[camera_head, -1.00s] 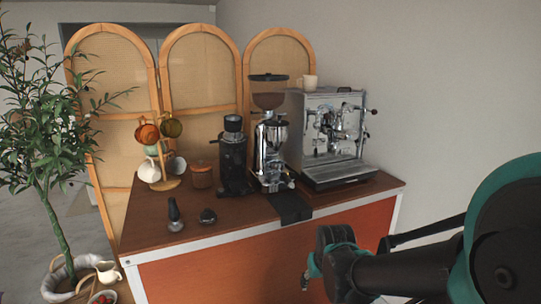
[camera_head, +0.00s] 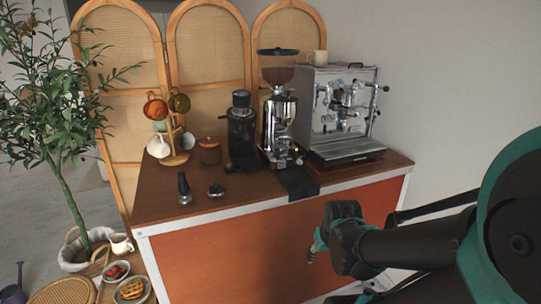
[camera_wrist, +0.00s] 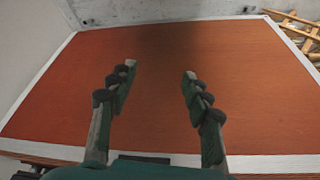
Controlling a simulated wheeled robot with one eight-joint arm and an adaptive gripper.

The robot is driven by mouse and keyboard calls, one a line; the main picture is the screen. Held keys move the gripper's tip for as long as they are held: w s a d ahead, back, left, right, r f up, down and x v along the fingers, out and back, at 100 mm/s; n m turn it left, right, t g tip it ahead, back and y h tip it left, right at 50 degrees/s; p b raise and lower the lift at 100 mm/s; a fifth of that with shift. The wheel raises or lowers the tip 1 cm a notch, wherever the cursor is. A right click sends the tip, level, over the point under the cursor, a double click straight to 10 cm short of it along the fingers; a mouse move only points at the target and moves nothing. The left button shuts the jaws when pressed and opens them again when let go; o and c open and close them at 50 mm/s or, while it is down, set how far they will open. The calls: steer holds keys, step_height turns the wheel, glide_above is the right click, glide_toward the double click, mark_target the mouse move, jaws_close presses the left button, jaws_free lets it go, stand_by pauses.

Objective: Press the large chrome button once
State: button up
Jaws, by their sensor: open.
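A chrome grinder (camera_head: 281,120) with a dark bean hopper stands on the brown counter in the head view. I cannot make out a large chrome button on it for sure. To its right is a chrome espresso machine (camera_head: 341,110), also on the counter. My gripper (camera_head: 311,256) hangs in front of the orange cart panel, below the counter's front edge. In the wrist view my gripper (camera_wrist: 158,72) has its two fingers wide apart, with nothing between them. The orange panel (camera_wrist: 155,45) fills the view beyond them.
A black grinder (camera_head: 241,135), a jar (camera_head: 209,152), a mug tree (camera_head: 173,140), a tamper (camera_head: 184,188) and a small dark round tool (camera_head: 216,190) stand on the counter (camera_head: 240,200). A black mat (camera_head: 298,184) hangs over the front edge. A plant stands left.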

jaws_close()
stand_by(1.4)
